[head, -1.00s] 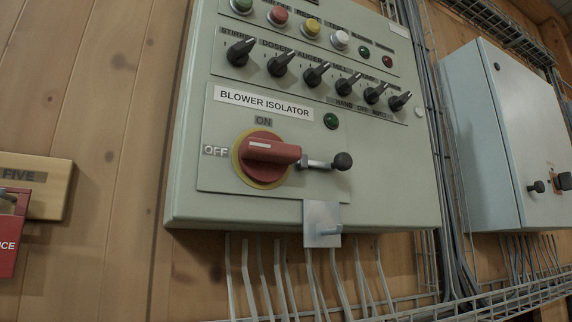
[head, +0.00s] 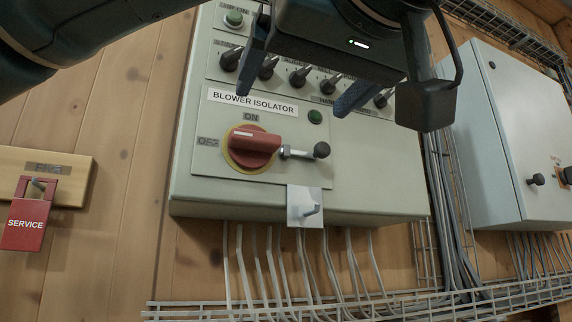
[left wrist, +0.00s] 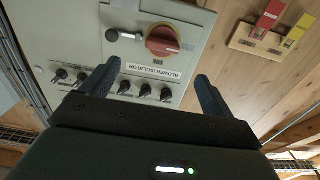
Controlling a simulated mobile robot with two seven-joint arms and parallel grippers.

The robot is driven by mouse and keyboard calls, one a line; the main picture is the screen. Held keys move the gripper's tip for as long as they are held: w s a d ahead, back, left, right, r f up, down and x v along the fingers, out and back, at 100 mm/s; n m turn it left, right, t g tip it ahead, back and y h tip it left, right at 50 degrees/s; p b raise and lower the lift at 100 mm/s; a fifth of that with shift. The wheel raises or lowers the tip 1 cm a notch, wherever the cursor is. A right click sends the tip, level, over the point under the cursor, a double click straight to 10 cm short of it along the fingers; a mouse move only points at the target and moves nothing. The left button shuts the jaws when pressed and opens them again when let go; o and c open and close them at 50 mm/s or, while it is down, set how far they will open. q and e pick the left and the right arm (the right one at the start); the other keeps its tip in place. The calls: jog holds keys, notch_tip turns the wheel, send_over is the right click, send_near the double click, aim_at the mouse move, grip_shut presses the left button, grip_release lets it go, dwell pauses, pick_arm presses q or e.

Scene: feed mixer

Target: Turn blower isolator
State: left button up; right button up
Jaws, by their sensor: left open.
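The blower isolator is a red rotary handle (head: 252,142) on a yellow ring, low on the pale green panel. ON is marked above it and OFF to its left; its long grip lies roughly level, reaching right. A metal rod with a black ball knob (head: 322,150) sits at the grip's right end. My left gripper (head: 292,102) is open and empty in front of the panel, above the handle, apart from it. The left wrist view shows the red handle (left wrist: 163,40) and ball knob (left wrist: 112,36) beyond the spread fingers (left wrist: 158,69). My right gripper is not in view.
A row of black selector knobs (head: 300,76) is partly behind my left gripper. A second grey cabinet (head: 490,150) stands at right.

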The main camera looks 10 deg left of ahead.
aim_at(258, 136)
pick_arm(q)
jog(key=p+x, duration=0.1)
jog(key=x, duration=0.2)
jog(key=p+x, duration=0.2)
jog(key=x, duration=0.2)
jog(key=p+x, duration=0.2)
jog(key=x, duration=0.2)
jog(key=shift+a+r, duration=0.35)
jog(key=shift+a, duration=0.1)
jog(key=shift+w+a+f, duration=0.1)
jog(key=shift+w+a, duration=0.3)
jog(key=shift+w, duration=0.2)
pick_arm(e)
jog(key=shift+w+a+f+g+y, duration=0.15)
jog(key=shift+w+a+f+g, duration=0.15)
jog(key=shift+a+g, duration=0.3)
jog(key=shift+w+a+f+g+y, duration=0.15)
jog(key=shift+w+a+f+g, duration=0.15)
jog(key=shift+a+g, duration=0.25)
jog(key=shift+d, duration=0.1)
